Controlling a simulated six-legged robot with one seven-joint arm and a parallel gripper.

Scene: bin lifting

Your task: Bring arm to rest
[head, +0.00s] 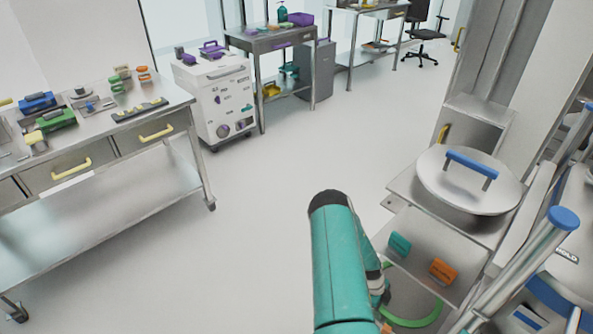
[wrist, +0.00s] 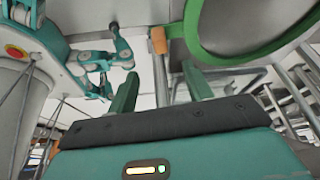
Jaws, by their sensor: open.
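My teal arm (head: 340,265) rises from the bottom centre of the head view, its dark-capped joint over open floor. My gripper (wrist: 162,88) shows in the wrist view with its two green fingers apart and nothing between them. Its fingers are not clearly visible in the head view. A round grey thing with a green rim (wrist: 197,58) is beyond the right finger in the wrist view, apart from it as far as I can tell. A green curved rim (head: 415,321) also shows low beside my arm in the head view; the rest is hidden.
At right, a metal stand carries a round lid with a blue handle (head: 470,159). A shelf below holds a teal block (head: 399,245) and an orange block (head: 443,271). A steel workbench (head: 100,225) stands left, a white cart (head: 215,95) behind. The middle floor is clear.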

